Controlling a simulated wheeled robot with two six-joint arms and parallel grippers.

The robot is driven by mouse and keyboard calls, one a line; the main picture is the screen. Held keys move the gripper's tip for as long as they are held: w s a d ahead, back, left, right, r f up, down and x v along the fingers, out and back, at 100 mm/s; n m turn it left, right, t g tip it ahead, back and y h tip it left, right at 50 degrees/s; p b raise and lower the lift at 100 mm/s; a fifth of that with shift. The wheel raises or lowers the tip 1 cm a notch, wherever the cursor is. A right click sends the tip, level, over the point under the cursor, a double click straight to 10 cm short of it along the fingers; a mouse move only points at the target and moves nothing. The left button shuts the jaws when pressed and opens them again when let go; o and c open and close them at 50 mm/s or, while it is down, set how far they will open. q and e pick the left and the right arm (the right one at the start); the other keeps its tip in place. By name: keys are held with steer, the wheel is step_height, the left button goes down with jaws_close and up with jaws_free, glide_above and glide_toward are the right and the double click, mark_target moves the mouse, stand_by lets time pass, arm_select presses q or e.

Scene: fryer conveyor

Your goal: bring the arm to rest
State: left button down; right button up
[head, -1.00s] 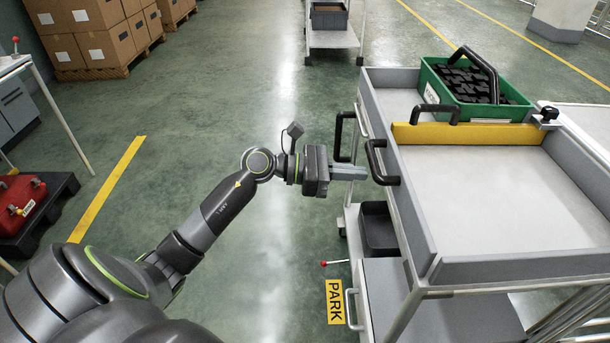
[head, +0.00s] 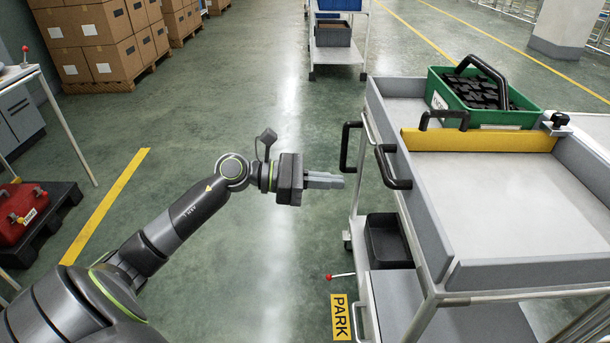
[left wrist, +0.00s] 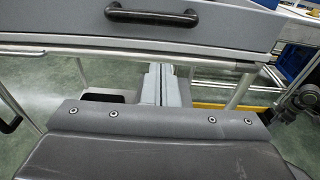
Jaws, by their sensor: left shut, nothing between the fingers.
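My left gripper (head: 326,181) is shut and empty, its arm reaching in from the left of the head view. It points right, towards the near side of a grey cart (head: 480,272), a little short of the cart's black handles (head: 390,168). In the left wrist view the shut fingers (left wrist: 160,85) lie together, and the cart's upper edge with one black handle (left wrist: 152,17) runs across the top.
A green crate (head: 439,95) with black parts stands at the cart's far end, behind a yellow divider (head: 480,140). A yellow PARK sign (head: 341,316) and a red-tipped lever (head: 340,275) are low beside the cart. Open floor (head: 250,260) lies left of it.

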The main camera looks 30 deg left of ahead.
arm_select(q)
steer(key=shift+s+a+r, duration=0.3)
steer(key=shift+s+a, duration=0.15)
steer(key=shift+a, duration=0.2)
steer(key=shift+s+a+r, duration=0.25)
steer(key=shift+s+a, duration=0.15)
steer(key=shift+a, duration=0.25)
steer(key=shift+s+a+r, duration=0.3)
steer(key=shift+s+a, duration=0.15)
steer(key=shift+a, duration=0.2)
